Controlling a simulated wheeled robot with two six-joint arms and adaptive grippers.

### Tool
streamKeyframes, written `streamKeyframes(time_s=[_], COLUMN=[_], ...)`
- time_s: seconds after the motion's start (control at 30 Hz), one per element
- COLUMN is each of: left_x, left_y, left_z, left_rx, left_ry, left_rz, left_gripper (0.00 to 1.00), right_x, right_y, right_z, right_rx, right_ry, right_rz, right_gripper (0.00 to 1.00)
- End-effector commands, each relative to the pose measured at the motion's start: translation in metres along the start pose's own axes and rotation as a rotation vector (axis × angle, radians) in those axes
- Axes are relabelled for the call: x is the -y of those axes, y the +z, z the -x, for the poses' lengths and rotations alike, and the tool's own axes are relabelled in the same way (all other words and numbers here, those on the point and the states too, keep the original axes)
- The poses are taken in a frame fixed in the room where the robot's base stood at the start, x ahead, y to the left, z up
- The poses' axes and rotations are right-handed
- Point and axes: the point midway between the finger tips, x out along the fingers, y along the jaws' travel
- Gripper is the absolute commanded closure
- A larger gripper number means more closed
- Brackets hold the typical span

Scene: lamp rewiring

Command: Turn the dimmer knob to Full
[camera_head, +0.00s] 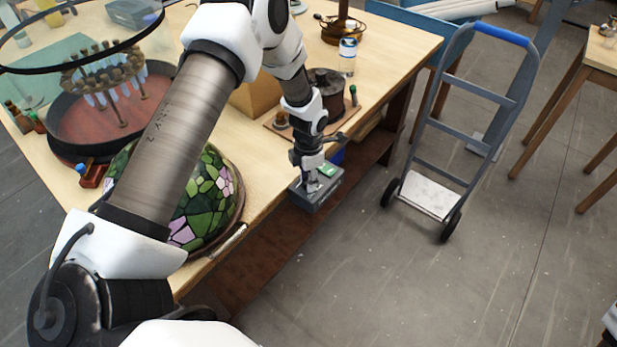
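A small grey box (322,199) with a green patch on top sits at the table's right edge. It looks like the dimmer, but its knob and any Full mark cannot be made out. My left gripper (311,186) points down at the top of this box, touching it or very close above it. Its fingers are small and partly merge with the box, so I cannot tell whether they are open or shut, or on the knob. My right gripper is not in view.
A stained-glass shade (212,192) lies beneath my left arm. A dark round object (325,88) stands on a board behind the box, with a small jar (347,58) near it. A hand truck (432,194) stands on the floor right of the wooden table (405,48).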

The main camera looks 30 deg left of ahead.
Motion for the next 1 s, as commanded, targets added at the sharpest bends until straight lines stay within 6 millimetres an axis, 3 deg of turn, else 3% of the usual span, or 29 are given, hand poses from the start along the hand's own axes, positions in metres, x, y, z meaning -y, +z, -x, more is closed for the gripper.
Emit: streamKeyframes(time_s=[0.07, 0.57, 1.0], left_x=[0.000, 0.000, 0.000], left_y=[0.000, 0.000, 0.000], left_z=[0.000, 0.001, 0.001], left_rx=[0.000, 0.000, 0.001], left_ry=[0.000, 0.000, 0.001], left_rz=[0.000, -0.069, -0.405], left_gripper=[1.00, 1.00, 1.00], right_x=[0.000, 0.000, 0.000], right_y=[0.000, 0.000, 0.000], right_z=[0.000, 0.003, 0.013], right_rx=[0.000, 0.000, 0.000], right_ry=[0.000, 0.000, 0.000], right_rz=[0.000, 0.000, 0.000], right_gripper=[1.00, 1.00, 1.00])
